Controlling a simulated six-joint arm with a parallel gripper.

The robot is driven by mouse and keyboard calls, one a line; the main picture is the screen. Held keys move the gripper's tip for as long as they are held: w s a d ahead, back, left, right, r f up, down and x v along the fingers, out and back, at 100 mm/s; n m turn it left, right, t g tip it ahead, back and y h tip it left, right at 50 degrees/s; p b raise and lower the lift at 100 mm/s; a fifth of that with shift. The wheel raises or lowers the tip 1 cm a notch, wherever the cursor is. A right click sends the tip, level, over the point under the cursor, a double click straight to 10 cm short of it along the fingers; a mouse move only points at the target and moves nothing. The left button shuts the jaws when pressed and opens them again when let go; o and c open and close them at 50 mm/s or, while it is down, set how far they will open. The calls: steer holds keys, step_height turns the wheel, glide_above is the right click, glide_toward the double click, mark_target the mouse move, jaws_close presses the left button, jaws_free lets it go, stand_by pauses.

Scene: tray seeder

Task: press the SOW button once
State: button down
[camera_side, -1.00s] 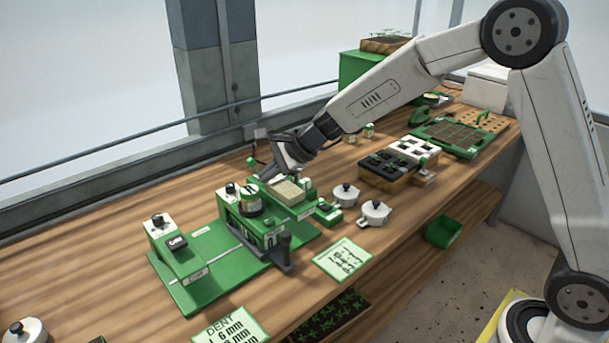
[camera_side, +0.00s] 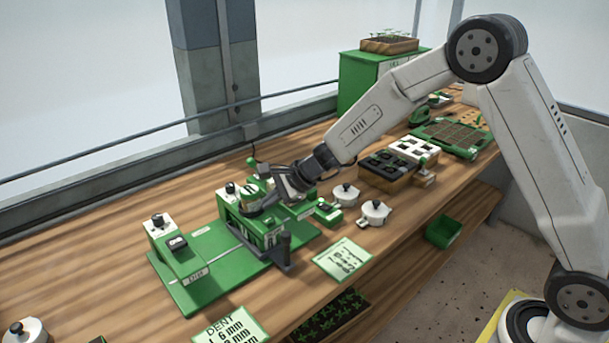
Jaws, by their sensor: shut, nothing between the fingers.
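The tray seeder is a green machine (camera_side: 205,273) on the wooden bench, with a long green base and a raised central unit. A white-topped box (camera_side: 162,232) with a black knob and a dark display or button stands at its left end. A second black knob on a white top (camera_side: 231,190) is on the central unit. I cannot read which part is the SOW button. My gripper (camera_side: 276,199) is shut and empty, pointing down-left over the right part of the machine. It hides part of the central unit there; I cannot tell whether it touches.
Two lidded white pots (camera_side: 375,213) stand right of the machine. A green-edged card (camera_side: 342,259) lies in front. A black-and-white cell tray (camera_side: 398,160) and a green tray (camera_side: 455,140) are farther right. The bench left of the machine is mostly clear.

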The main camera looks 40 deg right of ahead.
mark_target(264, 218)
steer(key=shift+f, duration=0.95)
steer(key=shift+f, duration=0.95)
stand_by(2.7)
steer(key=shift+r, duration=0.9)
steer(key=shift+r, duration=0.1)
steer(key=shift+r, duration=2.45)
